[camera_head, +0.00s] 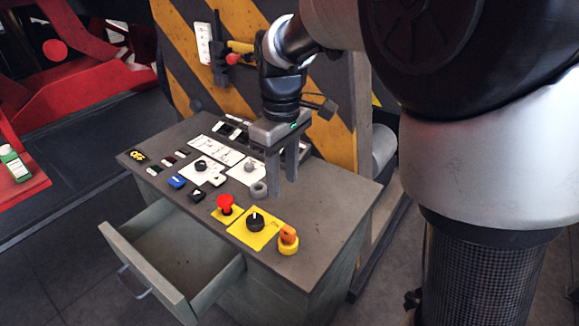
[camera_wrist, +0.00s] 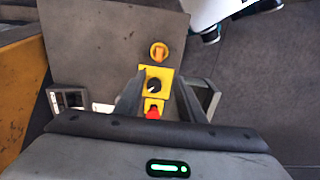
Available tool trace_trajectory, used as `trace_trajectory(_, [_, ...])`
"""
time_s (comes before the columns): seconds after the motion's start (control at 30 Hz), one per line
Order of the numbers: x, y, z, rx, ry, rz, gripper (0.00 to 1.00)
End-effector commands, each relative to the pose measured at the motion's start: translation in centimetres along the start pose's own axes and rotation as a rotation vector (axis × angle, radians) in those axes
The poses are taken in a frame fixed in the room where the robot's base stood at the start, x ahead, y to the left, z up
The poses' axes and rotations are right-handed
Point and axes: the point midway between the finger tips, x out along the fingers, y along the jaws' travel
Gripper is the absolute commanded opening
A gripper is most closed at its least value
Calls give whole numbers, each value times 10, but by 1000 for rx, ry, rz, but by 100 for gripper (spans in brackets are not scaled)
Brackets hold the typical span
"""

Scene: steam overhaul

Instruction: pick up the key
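No plain key shape can be made out. The nearest match is an orange key-like piece (camera_head: 288,235) in a yellow round base at the front right of the console top (camera_head: 335,205). It also shows in the wrist view (camera_wrist: 159,53), beyond the fingertips. My gripper (camera_head: 283,186) points down over the console, behind and above this piece and apart from it. Its two fingers stand apart with nothing between them. In the wrist view, my gripper (camera_wrist: 158,88) is also open, with the panel showing between the fingers.
A black knob on a yellow plate (camera_head: 270,236) and a red mushroom button (camera_head: 225,202) are beside the orange piece. A grey ring-shaped part (camera_head: 259,189) stands near my fingers. An open, seemingly empty drawer (camera_head: 150,275) juts from the front. A striped panel (camera_head: 240,85) stands behind.

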Motion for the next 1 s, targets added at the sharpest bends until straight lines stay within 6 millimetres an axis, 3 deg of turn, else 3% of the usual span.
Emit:
trace_trajectory(0.43, [93,-1,2,2,-5,-2,36])
trace_trajectory(0.77, [121,1,4,3,-2,0,36])
trace_trajectory(1.0, [156,5,11,3,-3,-1,36])
